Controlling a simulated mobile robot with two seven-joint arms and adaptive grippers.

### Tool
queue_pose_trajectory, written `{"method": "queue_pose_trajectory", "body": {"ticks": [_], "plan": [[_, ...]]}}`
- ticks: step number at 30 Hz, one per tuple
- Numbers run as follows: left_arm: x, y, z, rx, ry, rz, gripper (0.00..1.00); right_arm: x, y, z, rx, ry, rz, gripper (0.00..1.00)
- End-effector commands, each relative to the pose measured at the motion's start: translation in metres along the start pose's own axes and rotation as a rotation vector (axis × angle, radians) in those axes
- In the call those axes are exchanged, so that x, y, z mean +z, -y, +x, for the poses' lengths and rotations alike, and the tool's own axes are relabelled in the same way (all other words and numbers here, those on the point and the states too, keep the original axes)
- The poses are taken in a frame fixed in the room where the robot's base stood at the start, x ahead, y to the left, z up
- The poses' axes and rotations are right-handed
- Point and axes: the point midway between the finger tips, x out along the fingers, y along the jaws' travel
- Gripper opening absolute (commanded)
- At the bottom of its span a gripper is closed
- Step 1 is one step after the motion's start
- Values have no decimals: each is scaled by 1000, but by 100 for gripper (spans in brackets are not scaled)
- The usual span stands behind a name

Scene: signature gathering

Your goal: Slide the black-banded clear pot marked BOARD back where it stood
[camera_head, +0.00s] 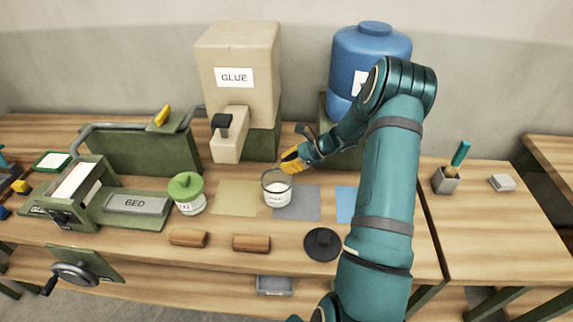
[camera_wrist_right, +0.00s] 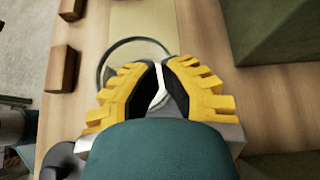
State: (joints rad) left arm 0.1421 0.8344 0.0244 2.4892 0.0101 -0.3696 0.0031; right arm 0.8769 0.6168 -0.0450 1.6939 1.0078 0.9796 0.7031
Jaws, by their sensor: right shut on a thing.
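The clear pot (camera_head: 277,190) with a dark rim and white contents stands upright, open, where the tan mat (camera_head: 237,197) meets the grey mat (camera_head: 303,205). Its marking is too small to read. My right gripper (camera_head: 291,162), with yellow fingers, reaches the pot's back rim. In the right wrist view the fingers (camera_wrist_right: 160,88) are closed on the pot wall, and the round rim (camera_wrist_right: 107,58) shows beyond them. What seems to be my left gripper (camera_head: 19,186) shows at the far left edge, partly cut off; its jaws are unclear.
A green-lidded pot (camera_head: 187,194) stands left of the tan mat. A black lid (camera_head: 322,244) and two wooden blocks (camera_head: 252,243) lie in front. The GLUE dispenser (camera_head: 237,75) and blue tank (camera_head: 369,55) stand behind. A blue mat (camera_head: 345,204) lies right, partly hidden by my arm.

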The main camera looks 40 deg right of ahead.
Motion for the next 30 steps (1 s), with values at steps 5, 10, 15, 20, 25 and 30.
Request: {"method": "queue_pose_trajectory", "body": {"ticks": [5,10,15,20,25,30], "plan": [[0,0,1,0,0,0,47,15,0,-10,-1,0,-2,0],[0,0,1,0,0,0,47,41,0,-28,-1,0,-3,0],[0,0,1,0,0,0,47,62,0,-43,0,0,-1,0],[0,0,1,0,0,0,47,73,-1,-49,5,-2,-7,0],[1,2,6,-1,1,0,47,76,-17,-36,108,-51,-215,0],[3,6,17,-2,1,0,47,71,-50,-11,378,-138,-745,0]]}}
